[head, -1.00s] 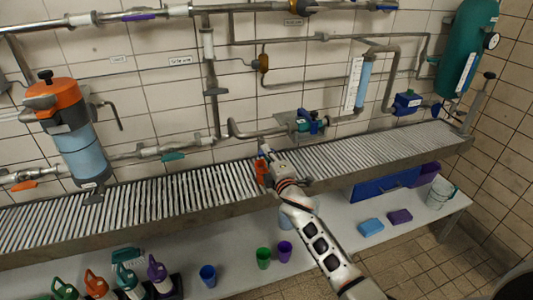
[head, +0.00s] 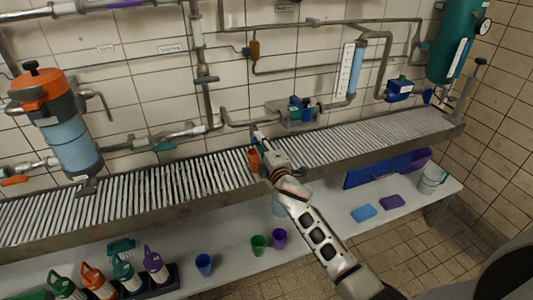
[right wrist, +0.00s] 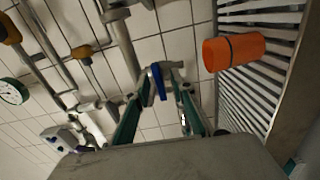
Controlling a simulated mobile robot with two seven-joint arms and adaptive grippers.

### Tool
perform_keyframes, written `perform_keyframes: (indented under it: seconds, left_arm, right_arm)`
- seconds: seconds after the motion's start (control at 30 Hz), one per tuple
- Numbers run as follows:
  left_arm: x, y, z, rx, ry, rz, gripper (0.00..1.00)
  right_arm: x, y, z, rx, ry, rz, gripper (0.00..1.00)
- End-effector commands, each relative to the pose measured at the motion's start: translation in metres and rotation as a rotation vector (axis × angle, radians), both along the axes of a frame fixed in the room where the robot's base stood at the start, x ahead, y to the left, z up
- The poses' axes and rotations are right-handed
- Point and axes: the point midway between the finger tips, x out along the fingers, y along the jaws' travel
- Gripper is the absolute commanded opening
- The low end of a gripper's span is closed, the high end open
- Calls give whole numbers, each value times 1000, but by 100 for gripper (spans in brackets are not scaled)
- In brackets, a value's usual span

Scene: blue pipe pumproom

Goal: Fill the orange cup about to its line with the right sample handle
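The orange cup (head: 254,158) stands on the slatted grate beside my right gripper's left side in the head view. In the right wrist view the cup (right wrist: 233,52) shows a dark line around its middle; its inside is hidden. My right gripper (head: 260,139) is over the grate near the wall pipes. In the right wrist view its teal-backed fingers (right wrist: 165,72) are apart, with wall tiles visible between them. A small blue handle (right wrist: 157,82) shows between them, close to the left finger; contact is unclear. My left gripper is not in view.
A blue cup (head: 204,264), a green cup (head: 259,244) and a purple cup (head: 280,237) stand on the lower shelf. Coloured jugs (head: 100,280) stand at lower left. A pump (head: 297,112) and pipes line the wall. The grate's right part is clear.

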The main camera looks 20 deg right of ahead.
Motion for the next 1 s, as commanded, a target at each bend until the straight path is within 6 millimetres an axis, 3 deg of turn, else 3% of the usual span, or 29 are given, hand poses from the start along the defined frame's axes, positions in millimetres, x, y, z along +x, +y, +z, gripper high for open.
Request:
perform_keyframes:
  seconds: [0.5,0.7,1.0]
  left_arm:
    - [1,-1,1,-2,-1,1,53]
    - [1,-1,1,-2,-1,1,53]
    - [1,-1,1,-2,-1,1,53]
  right_arm:
    - [-93,-2,-1,0,1,2,24]
    - [-108,-3,1,0,-1,2,24]
    - [-109,-3,1,0,-1,1,24]
